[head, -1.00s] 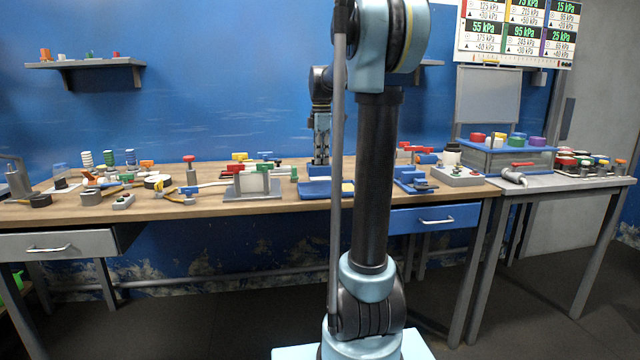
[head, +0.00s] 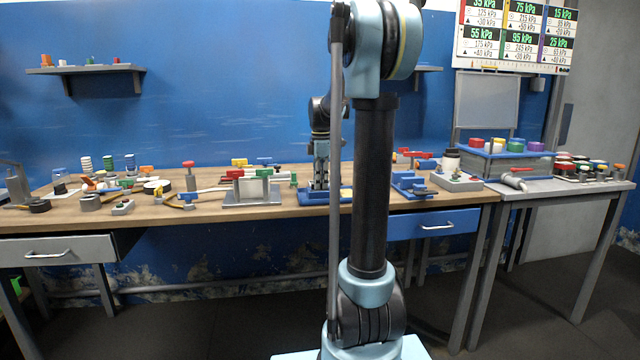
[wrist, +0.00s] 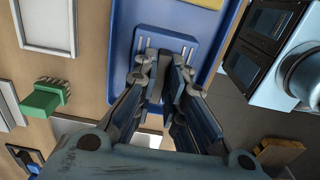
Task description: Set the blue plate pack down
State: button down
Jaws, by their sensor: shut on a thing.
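My gripper (wrist: 165,70) points down over a blue tray (wrist: 205,35) on the wooden bench. Its fingers are shut on a narrow, dark piece between the tips, which I take to be the blue plate pack; the fingers hide most of it. A rounded blue part with pale slots (wrist: 146,42) shows at the fingertips, just above or on the tray; I cannot tell whether it touches. In the head view my gripper (head: 321,178) is low over the tray (head: 304,198), partly behind my own arm.
A blue device (head: 408,184) and a grey box (head: 458,182) stand to the right. The tray is close to the bench's front edge.

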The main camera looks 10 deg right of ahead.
jog(key=c, duration=1.6)
grip_release()
jog(key=shift+c, duration=0.2)
jog(key=shift+r, duration=0.15)
notch_tip(320, 180, up, 12)
jog(key=s+f+m+t, duration=0.1)
jog(key=s+f+m, duration=0.35)
jog(key=s, duration=0.45)
jog(key=s+f+m, duration=0.4)
jog(key=s+f, duration=0.2)
jog(key=s, duration=0.4)
jog(key=s+f+m+t, duration=0.1)
jog(key=s+f+m, duration=0.8)
jog(key=s+f, duration=0.6)
notch_tip(320, 180, down, 3)
jog(key=shift+s+a+f, duration=0.2)
jog(key=shift+s, duration=0.2)
